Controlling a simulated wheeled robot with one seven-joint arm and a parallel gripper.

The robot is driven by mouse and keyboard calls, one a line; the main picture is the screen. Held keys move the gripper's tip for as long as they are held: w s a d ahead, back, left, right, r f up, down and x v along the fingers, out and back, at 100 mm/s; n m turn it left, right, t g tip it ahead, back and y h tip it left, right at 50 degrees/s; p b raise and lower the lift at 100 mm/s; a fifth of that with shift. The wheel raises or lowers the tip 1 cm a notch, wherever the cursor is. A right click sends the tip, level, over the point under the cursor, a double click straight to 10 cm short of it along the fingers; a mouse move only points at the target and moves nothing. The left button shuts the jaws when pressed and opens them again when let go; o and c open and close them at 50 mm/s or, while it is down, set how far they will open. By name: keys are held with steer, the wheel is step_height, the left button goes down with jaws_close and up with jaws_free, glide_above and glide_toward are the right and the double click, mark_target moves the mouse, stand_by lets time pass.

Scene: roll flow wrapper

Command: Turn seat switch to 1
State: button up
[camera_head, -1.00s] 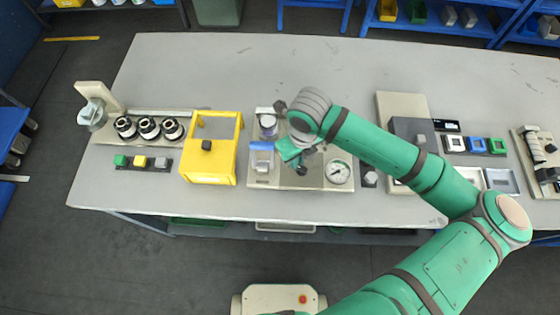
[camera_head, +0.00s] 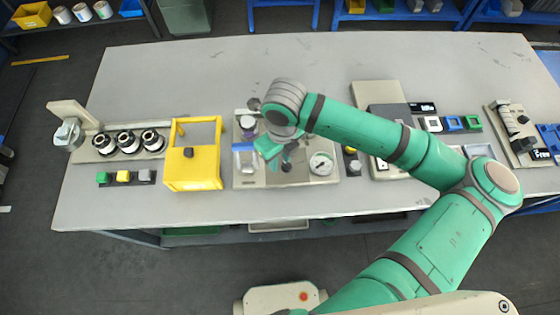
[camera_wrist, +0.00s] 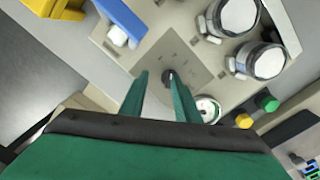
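In the head view my gripper (camera_head: 270,146) is partly hidden by my wrist.
On the plate are a blue-and-white block (camera_head: 244,158), a round gauge (camera_head: 321,164) and white-topped cylinders (camera_wrist: 262,60). A yellow frame (camera_head: 193,170) stands to the left. Green and yellow buttons (camera_wrist: 243,120) sit beside the gauge. The back of the bench (camera_head: 200,70) is clear.

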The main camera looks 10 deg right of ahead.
step_height(320, 180, up, 10)
steer(key=shift+s+f, duration=0.2)
steer(key=shift+f, duration=0.05)
stand_by(1.0)
steer(key=shift+a, duration=0.1)
stand_by(0.4)
step_height(320, 180, up, 11)
steer(key=shift+d, duration=0.2)
stand_by(0.4)
steer(key=shift+f, duration=0.1)
